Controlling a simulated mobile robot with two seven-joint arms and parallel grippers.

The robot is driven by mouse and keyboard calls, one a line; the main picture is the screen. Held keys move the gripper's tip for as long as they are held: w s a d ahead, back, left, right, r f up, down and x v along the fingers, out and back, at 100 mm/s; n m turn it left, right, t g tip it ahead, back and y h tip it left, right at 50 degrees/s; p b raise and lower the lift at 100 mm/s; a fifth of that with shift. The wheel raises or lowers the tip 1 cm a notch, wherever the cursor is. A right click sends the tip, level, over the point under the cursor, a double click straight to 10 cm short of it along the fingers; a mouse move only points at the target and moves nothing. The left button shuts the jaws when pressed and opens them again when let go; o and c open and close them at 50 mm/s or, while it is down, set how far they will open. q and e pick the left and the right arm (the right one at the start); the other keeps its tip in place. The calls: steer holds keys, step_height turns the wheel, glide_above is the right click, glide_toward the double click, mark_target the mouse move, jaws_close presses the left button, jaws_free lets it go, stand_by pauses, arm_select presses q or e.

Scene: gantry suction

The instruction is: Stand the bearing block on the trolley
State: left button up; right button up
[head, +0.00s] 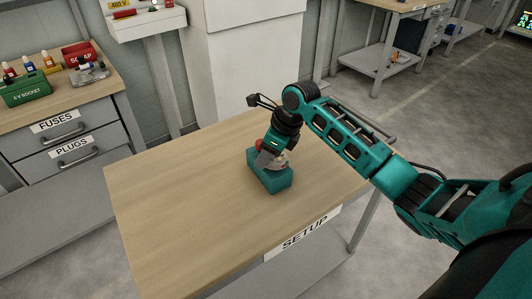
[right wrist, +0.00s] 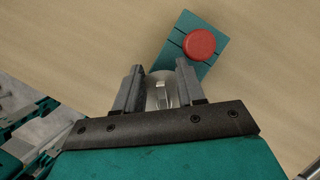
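The bearing block is a teal rectangular block (head: 270,180) with a red round cap and a pale metal part on top. In the head view it is upright, on or just above the wooden top of the trolley (head: 190,190), marked SETUP; a small gap cannot be ruled out. My right gripper (head: 264,158) reaches down to the block's top. In the right wrist view its two fingers (right wrist: 160,75) stand on both sides of the round metal part (right wrist: 160,90) and appear to touch it. The red cap (right wrist: 199,44) is just beyond them. My left gripper is not in view.
The wooden top is clear around the block. A bench (head: 50,115) with drawers marked FUSES and PLUGS, a green box (head: 26,88) and a red SCRAP bin (head: 78,54) stands at left. A pale cabinet (head: 255,60) stands behind. Open floor lies to the right.

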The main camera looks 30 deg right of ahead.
steer(key=v, duration=1.2)
steer(key=shift+f, duration=0.1)
